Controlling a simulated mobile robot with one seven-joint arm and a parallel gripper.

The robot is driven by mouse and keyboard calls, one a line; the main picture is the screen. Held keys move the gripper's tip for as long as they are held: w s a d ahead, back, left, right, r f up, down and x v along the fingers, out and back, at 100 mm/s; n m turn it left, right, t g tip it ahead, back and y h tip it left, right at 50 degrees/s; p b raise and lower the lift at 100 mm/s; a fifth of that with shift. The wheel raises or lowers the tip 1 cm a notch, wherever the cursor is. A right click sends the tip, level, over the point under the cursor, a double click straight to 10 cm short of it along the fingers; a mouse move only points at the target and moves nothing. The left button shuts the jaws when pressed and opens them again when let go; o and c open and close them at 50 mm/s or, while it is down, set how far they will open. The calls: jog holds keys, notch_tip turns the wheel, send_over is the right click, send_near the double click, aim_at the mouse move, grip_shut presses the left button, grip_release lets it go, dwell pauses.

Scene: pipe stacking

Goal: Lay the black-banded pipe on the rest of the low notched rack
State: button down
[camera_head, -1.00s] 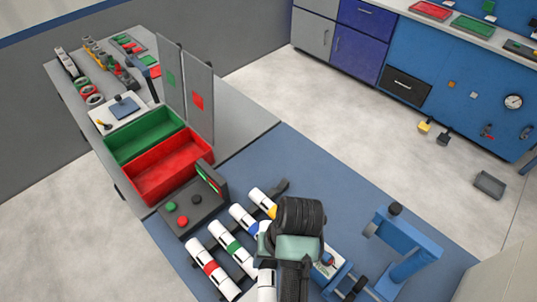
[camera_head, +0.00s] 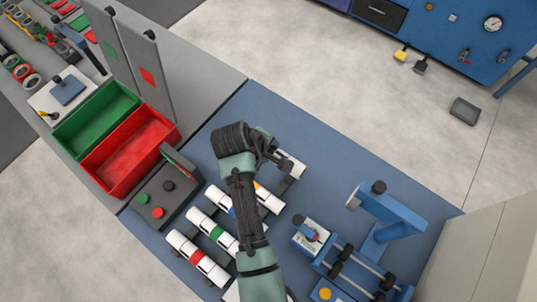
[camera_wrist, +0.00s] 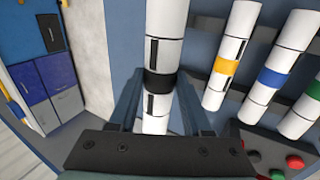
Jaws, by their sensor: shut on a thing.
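The white black-banded pipe (camera_wrist: 166,40) is between the fingers of my gripper (camera_wrist: 160,78) in the wrist view, gripped at its black band. In the head view my gripper (camera_head: 276,153) is at the far end of the pipe row, and only a white end of the pipe (camera_head: 291,165) shows. The low notched rack (camera_wrist: 205,48) is dark grey and holds the other banded pipes. The held pipe is beside the yellow-banded pipe (camera_wrist: 229,60), roughly parallel and with a gap. I cannot tell whether it touches the rack, whose notches there are mostly hidden.
Blue-banded (camera_wrist: 272,70), green-banded (camera_head: 212,232) and red-banded (camera_head: 196,258) pipes lie in the row. A control box (camera_head: 165,195) and red bin (camera_head: 130,155) stand left. A blue clamp-like machine (camera_head: 375,240) stands right. The blue tabletop beyond my gripper is clear.

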notch_tip(320, 180, down, 3)
jog(key=shift+w+r+b, duration=0.15)
jog(key=shift+b, duration=0.45)
jog(key=shift+f+b, duration=3.7)
jog(key=shift+f, duration=0.7)
jog(key=shift+f, duration=0.5)
jog(key=shift+c, duration=1.3)
grip_release()
jog(key=v, duration=1.3)
jog(key=shift+s+a+f, duration=0.15)
jog(key=shift+s+a, duration=0.05)
jog(key=shift+s, duration=0.05)
